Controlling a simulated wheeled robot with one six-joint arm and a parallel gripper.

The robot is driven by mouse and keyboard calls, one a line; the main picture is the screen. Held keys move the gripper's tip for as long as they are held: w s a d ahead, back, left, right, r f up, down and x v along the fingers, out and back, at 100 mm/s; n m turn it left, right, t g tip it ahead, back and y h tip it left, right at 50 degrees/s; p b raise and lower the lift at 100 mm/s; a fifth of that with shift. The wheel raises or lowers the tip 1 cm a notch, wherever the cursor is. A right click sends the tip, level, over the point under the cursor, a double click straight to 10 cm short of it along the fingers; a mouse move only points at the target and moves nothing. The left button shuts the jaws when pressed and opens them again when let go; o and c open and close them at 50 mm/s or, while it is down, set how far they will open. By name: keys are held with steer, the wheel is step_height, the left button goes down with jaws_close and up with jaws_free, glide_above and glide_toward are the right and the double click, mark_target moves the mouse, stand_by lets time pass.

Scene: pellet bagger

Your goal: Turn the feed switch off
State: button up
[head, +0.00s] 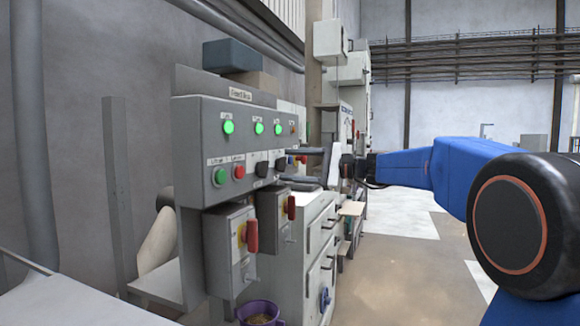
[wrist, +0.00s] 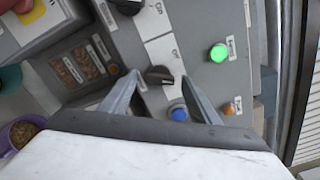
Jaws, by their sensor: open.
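The grey control panel (head: 205,155) stands left of centre in the head view, with green lamps above and buttons and black rotary switches below. One black rotary switch (wrist: 160,75) shows in the wrist view on a pale label plate. Another black rotary switch (wrist: 127,5) is at the top edge. The label wording is too small to read, so I cannot tell which one is the feed switch. My gripper (wrist: 160,79) is open, its fingertips on either side of the middle switch; contact is unclear. In the head view my gripper (head: 300,163) reaches the panel's right part, partly hiding it.
A blue button (wrist: 178,112), a lit green lamp (wrist: 218,53) and an orange lamp (wrist: 230,108) are close to the fingers. Red-handled boxes (head: 240,260) hang below the panel. A purple bowl of pellets (head: 258,313) stands underneath. Open floor (head: 400,260) lies to the right.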

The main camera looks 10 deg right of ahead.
steer(key=shift+w+a, duration=0.3)
steer(key=shift+a, duration=0.1)
steer(key=c, duration=1.1)
steer(key=shift+o, duration=0.2)
steer(key=shift+n, duration=0.3)
steer(key=n, duration=1.1)
steer(key=shift+f, duration=0.15)
steer(key=shift+n, duration=0.3)
